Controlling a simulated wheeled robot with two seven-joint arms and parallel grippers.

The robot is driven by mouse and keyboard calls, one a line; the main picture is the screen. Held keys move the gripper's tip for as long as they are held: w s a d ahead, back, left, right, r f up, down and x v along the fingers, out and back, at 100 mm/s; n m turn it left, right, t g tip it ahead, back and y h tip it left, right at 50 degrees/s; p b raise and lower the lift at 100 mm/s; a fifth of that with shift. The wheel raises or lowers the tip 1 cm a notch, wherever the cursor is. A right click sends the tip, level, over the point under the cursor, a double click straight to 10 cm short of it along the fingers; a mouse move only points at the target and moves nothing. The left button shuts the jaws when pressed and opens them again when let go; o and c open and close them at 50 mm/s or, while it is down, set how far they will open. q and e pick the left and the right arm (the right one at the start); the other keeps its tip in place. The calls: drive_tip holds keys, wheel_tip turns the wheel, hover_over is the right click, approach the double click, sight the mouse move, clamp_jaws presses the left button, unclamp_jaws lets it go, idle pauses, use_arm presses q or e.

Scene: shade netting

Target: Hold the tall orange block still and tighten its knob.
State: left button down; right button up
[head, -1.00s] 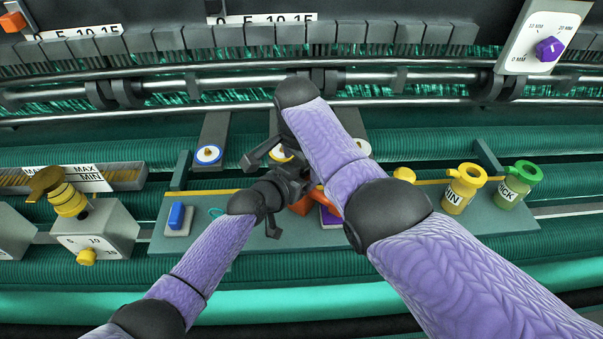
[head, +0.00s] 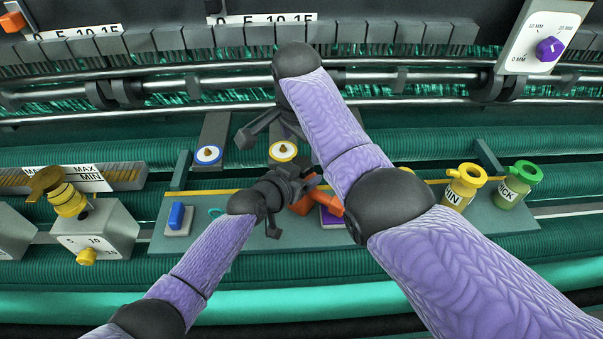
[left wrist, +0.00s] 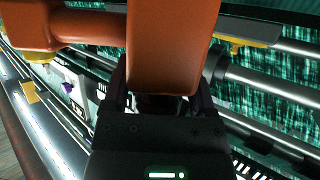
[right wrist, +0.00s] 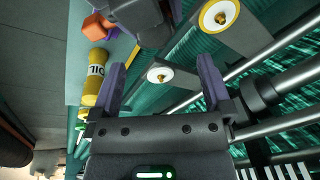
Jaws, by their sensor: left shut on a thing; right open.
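The orange block (head: 301,206) stands on the grey-green tray (head: 215,250), partly covered by my grippers and arms. My left gripper (head: 300,184) is shut on it. In the left wrist view the block (left wrist: 172,45) fills the space between the fingers. An orange stem runs left from it to a wider orange end piece (left wrist: 28,24), seemingly the knob. My right gripper (head: 262,130) is open and empty, above and behind the block. In the right wrist view its purple fingers (right wrist: 162,82) are apart, and the orange part (right wrist: 92,26) lies at upper left, beyond them.
White discs with brown tips (head: 208,155) (head: 283,151) stand behind the tray. A blue block (head: 178,216) is at left, a purple piece (head: 330,217) beside the orange block. Yellow (head: 462,190) and green (head: 517,186) containers stand at right. Metal rails (head: 420,77) cross behind.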

use_arm(q)
unclamp_jaws()
use_arm(e)
wheel_tip(320, 180, up, 7)
drive_tip(key=s, duration=0.1)
drive_tip(key=shift+s+a+r, duration=0.15)
